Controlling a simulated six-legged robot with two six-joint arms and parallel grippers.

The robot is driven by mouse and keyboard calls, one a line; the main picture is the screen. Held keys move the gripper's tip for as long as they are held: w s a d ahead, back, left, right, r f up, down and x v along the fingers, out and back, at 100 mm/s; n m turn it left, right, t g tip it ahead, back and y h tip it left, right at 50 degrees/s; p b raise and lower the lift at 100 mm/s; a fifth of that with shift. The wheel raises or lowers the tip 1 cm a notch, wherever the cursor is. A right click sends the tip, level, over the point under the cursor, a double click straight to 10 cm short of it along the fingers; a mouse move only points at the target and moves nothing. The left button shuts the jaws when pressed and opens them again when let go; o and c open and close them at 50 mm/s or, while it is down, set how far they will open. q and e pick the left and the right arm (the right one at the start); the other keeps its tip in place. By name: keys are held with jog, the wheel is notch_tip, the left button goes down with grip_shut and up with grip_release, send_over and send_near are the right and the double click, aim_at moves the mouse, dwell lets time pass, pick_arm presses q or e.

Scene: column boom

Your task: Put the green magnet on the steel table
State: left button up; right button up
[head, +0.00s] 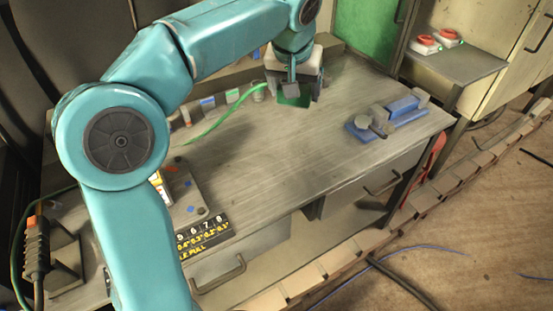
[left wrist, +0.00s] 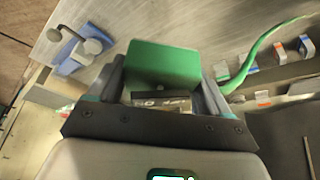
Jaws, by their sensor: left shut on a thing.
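The green magnet (left wrist: 162,64) is a green block held between the fingers of my left gripper (left wrist: 165,85) in the left wrist view. In the head view the green magnet (head: 294,95) shows below my left gripper (head: 291,88), over the back part of the steel table (head: 290,150). The gripper is shut on it. I cannot tell whether the magnet touches the table top. My right gripper is not in view.
A blue vise (head: 388,117) stands on the table's right end. A green cable (head: 222,118) and several small coloured pieces lie along the back left. A dark number board (head: 203,238) is at the front left. The table's middle is clear.

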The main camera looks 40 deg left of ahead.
pick_arm(q)
jog(key=f, duration=0.4)
jog(key=f+b, duration=0.1)
jog(key=f, duration=0.4)
jog(key=f+b, duration=0.1)
jog(key=f, duration=0.4)
jog(key=shift+s+a+f, duration=0.2)
jog(key=shift+a, duration=0.15)
notch_tip(320, 180, down, 5)
jog(key=shift+w+b, duration=0.15)
jog(key=shift+b, duration=0.4)
jog(key=shift+d, duration=0.1)
jog(key=shift+r, duration=0.1)
